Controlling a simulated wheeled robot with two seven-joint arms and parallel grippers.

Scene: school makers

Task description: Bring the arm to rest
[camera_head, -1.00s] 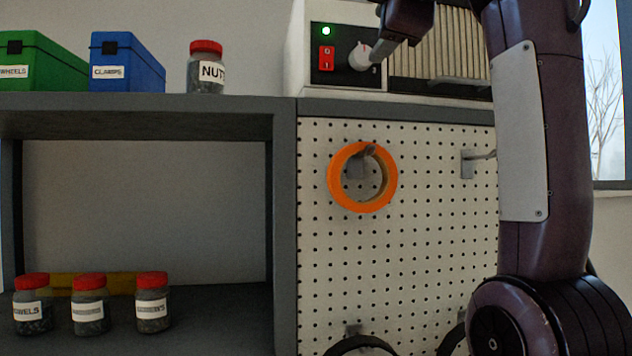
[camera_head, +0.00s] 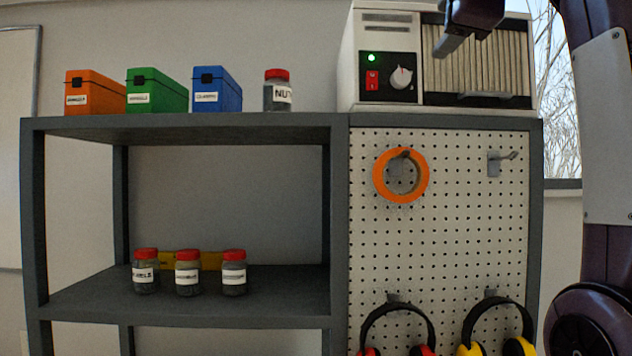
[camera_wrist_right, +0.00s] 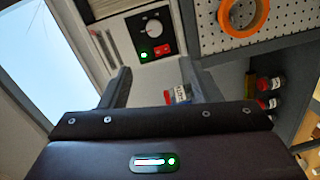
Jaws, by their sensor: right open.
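My right arm (camera_head: 610,130) stands along the right edge of the head view, raised. Its gripper (camera_head: 460,42) is at the top, in front of the white machine (camera_head: 388,35), up and to the right of the machine's knob (camera_head: 401,77). In the right wrist view the gripper (camera_wrist_right: 155,78) shows its two fingers spread apart with nothing between them. The knob (camera_wrist_right: 152,28) and a green light lie beyond the fingers there, apart from them. The light (camera_head: 372,58) is lit green above a red switch (camera_head: 372,81). My left gripper is not in view.
An orange tape ring (camera_head: 401,175) hangs on the pegboard (camera_head: 460,235), above two ear defenders (camera_head: 397,312). The grey shelf (camera_head: 185,124) bears orange, green and blue boxes (camera_head: 218,90) and a jar (camera_head: 277,92). Three jars (camera_head: 188,274) stand on the lower shelf. A window is at right.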

